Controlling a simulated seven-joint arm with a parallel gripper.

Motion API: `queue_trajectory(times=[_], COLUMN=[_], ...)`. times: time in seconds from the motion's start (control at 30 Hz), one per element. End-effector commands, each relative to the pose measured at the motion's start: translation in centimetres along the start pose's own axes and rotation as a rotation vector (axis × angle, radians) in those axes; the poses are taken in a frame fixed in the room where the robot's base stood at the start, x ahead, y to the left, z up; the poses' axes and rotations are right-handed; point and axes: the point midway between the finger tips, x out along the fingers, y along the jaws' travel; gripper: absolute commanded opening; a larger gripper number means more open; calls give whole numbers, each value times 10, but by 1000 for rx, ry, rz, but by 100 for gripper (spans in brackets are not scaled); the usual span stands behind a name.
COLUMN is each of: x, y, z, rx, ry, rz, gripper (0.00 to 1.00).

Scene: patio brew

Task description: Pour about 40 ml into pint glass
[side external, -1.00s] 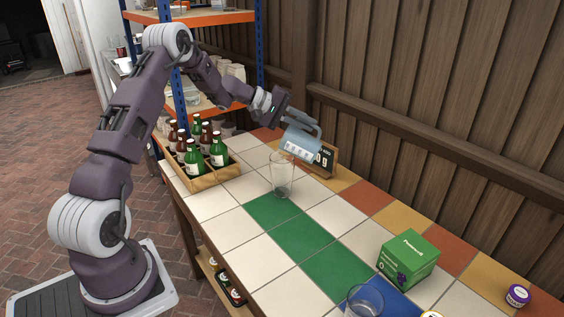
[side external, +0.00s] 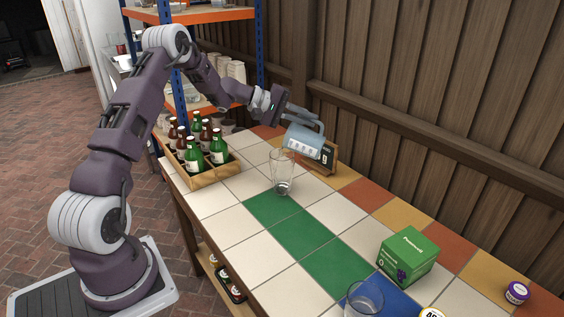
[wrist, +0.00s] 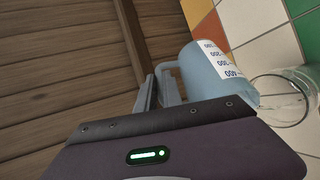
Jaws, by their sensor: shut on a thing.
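My gripper (side external: 298,112) is shut on the handle of a blue-grey measuring jug (side external: 304,141). The jug hangs tilted above the tiled table, just behind and right of a clear pint glass (side external: 283,172). The glass stands upright on a white tile. In the wrist view the fingers (wrist: 159,92) are at the handle of the jug (wrist: 208,70), whose white scale strip faces up. The rim of the glass (wrist: 283,96) shows beside the jug's lip. No stream of liquid is visible, and I cannot tell the levels in the jug or glass.
A wooden crate (side external: 214,177) of green and brown bottles stands left of the glass. A small dark sign (side external: 328,156) is behind the jug. A green box (side external: 406,254), a blue-tinted glass (side external: 364,299) and a purple-lidded tub (side external: 516,292) are at the near end. The middle tiles are clear.

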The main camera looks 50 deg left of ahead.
Motion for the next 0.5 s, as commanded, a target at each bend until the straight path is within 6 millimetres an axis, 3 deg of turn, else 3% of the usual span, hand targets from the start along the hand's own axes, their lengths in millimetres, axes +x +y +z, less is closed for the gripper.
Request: queue_trajectory(times=[0.5], x=[6], y=[2], z=[2], rx=[-7], ry=[-4], rz=[15], gripper=[0])
